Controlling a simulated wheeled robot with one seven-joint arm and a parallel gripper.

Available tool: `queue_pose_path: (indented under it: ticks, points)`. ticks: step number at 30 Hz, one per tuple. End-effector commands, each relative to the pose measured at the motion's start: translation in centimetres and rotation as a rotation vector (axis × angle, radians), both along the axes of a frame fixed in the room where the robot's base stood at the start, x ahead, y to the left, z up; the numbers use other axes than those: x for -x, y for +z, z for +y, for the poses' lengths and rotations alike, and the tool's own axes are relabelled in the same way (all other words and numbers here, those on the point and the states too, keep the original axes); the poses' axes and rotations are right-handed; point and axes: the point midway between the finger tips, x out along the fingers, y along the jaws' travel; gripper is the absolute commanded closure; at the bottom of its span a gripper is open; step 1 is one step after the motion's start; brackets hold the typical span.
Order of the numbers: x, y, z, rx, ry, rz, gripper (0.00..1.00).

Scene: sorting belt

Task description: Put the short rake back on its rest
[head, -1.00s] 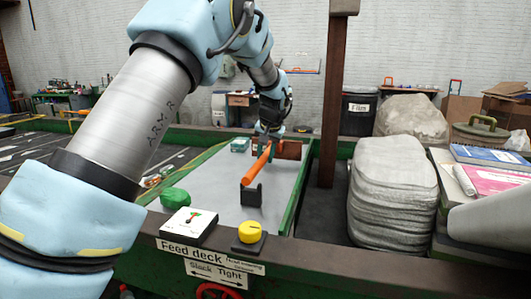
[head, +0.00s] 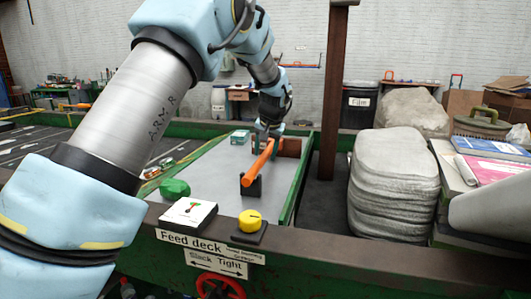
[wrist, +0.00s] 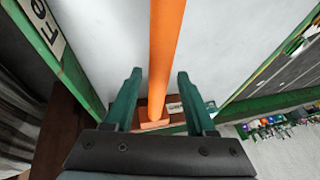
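The short rake's orange handle (head: 257,167) lies above the grey deck, its near end over the black notched rest (head: 253,187). It appears to sit in the notch, though the contact is partly hidden. In the wrist view the handle (wrist: 166,45) runs from the top edge down between my two green fingers. My gripper (wrist: 160,78) straddles it, with visible gaps on both sides, so it looks open. In the head view my gripper (head: 266,143) is at the handle's far part. The rake's far end is mostly hidden behind the gripper.
A green lump (head: 174,188), a white card box (head: 188,215) and a yellow knob (head: 250,220) are near the front. A green box (head: 240,137) is farther back. A brown post (head: 329,100) and stacked grey sacks (head: 396,190) stand right.

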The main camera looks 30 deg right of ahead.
Motion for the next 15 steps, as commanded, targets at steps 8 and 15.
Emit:
queue_pose_path:
  ticks: [8, 15]
  points:
    - [0.0, -0.1, 0.0, -0.001, 0.000, 0.001, 0.32]
    - [0.6, 1.1, 0.1, 0.001, 0.000, 0.001, 0.32]
